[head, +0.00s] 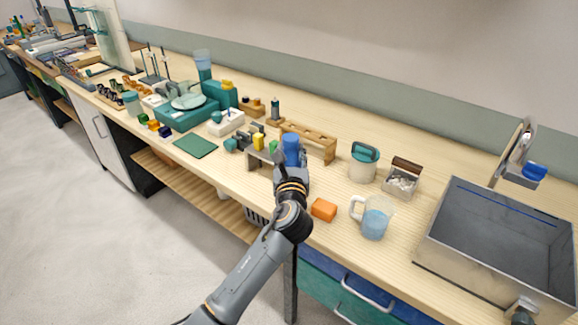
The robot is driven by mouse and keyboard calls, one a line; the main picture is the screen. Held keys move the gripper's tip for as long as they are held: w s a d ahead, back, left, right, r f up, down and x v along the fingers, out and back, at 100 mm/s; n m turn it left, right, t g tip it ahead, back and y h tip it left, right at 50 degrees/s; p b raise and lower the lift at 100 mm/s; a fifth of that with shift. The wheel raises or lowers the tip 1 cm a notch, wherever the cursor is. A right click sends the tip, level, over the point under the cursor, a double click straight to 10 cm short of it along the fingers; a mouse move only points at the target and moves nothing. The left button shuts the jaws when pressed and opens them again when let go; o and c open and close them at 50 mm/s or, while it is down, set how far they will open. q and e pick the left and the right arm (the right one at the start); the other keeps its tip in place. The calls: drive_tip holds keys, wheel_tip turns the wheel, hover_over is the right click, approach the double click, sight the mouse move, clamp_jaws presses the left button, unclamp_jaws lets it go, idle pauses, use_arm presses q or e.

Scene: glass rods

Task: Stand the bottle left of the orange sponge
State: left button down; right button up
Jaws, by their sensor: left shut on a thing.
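The orange sponge (323,209) lies near the front edge of the wooden bench, just right of my left gripper. My left gripper (291,166) is shut on a blue bottle (291,145), which looks upright. The bottle's lower part is hidden by the gripper, so I cannot tell whether it touches the bench. The bottle appears a little behind and left of the sponge. My right gripper is not in view.
A jug of blue liquid (374,217) stands right of the sponge. A lidded pot (364,162), a wooden rack (309,141) and a small block holder (258,155) stand around the bottle. A sink (447,235) is at the right. A green mat (195,145) lies left.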

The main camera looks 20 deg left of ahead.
use_arm(q)
drive_tip(key=shift+w+a+f, duration=0.2)
drive_tip(key=shift+w+f, duration=0.2)
drive_tip(key=shift+f, duration=0.05)
drive_tip(key=shift+w+a+f, duration=0.2)
drive_tip(key=shift+w+f, duration=0.2)
drive_tip(key=shift+f, duration=0.05)
drive_tip(key=shift+w+a+f, duration=0.1)
drive_tip(key=shift+f, duration=1.6)
drive_tip(key=shift+f+b, duration=0.1)
drive_tip(key=shift+b, duration=0.25)
drive_tip(key=c, duration=0.9)
unclamp_jaws()
drive_tip(key=shift+f, duration=0.1)
drive_tip(key=shift+o, duration=0.2)
drive_tip(key=v, duration=1.2)
drive_tip(key=shift+b, duration=0.3)
